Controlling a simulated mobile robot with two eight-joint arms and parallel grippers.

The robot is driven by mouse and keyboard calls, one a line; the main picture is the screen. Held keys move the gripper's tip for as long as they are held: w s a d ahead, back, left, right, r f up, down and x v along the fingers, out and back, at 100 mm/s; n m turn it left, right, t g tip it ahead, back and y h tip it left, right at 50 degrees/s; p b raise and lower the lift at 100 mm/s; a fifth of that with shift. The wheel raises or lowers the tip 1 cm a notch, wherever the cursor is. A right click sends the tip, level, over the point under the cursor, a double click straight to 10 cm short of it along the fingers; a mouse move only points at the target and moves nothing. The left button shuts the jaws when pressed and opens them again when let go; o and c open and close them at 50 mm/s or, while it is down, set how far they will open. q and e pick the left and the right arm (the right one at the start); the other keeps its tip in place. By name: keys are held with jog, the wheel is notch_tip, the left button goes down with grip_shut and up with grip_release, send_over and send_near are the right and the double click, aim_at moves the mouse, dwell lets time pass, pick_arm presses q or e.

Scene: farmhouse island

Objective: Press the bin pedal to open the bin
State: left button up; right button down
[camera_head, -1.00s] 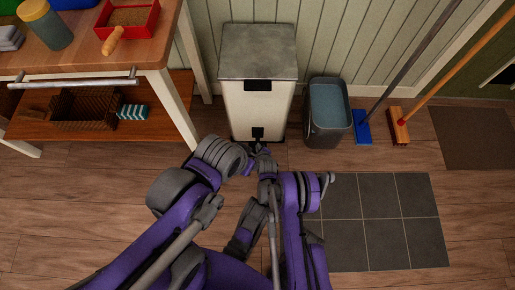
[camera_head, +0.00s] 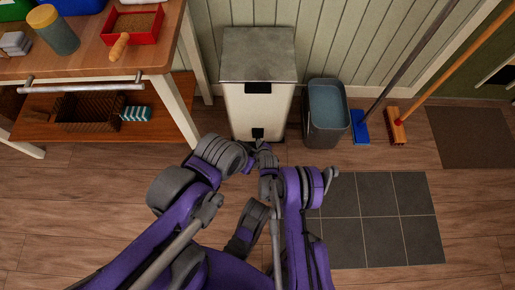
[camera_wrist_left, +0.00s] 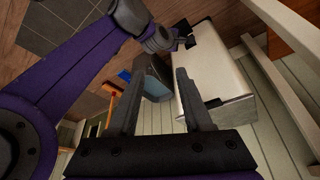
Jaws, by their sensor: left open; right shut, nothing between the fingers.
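The bin (camera_head: 257,108) is a cream box with a closed grey metal lid (camera_head: 258,55), standing against the wall. Its small black pedal (camera_head: 258,133) is at the bottom front. My right gripper (camera_head: 262,147) is shut and empty, low in front of the pedal; I cannot tell whether it touches it. The left wrist view shows the bin body (camera_wrist_left: 220,65) tilted, with the right gripper (camera_wrist_left: 187,38) near its base. My left gripper (camera_wrist_left: 157,82) is open and empty, its fingers pointing towards the bin. In the head view my arms hide the left fingers.
A grey open bucket (camera_head: 326,115) stands right of the bin. A blue broom (camera_head: 361,128) and an orange broom (camera_head: 396,127) lean farther right. A wooden island (camera_head: 150,50) with a low shelf is at left. Dark floor tiles (camera_head: 380,215) lie in front.

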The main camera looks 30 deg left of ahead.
pick_arm(q)
grip_shut()
dwell(1.7)
